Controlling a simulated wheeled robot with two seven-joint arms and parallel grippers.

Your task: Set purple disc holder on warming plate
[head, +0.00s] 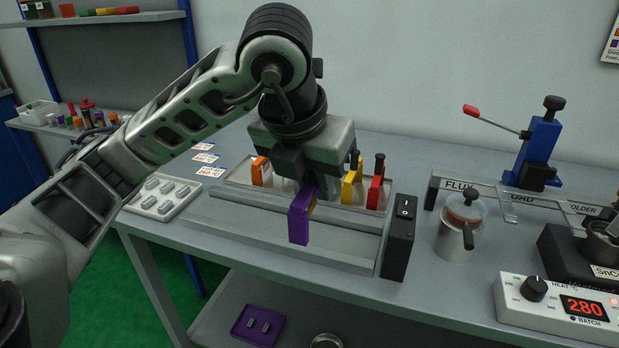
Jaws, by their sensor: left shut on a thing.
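The purple disc holder (299,222) is an upright, narrow purple block. My left gripper (308,190) is shut on its upper part, from above. The holder is in front of the rear tray and over the long grey plate (255,240), which has a black switch box (398,238) at its right end and looks like the warming plate. I cannot tell whether the holder's lower end touches the plate. The gripper hides part of the holder's top and the tray behind it. My right gripper is not in view.
Behind the plate, a tray (335,212) holds orange (260,171), yellow (350,186) and red (375,192) holders close to my gripper. A lidded metal pot (456,240) stands right of the switch box. A pad with grey pieces (163,197) lies at left.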

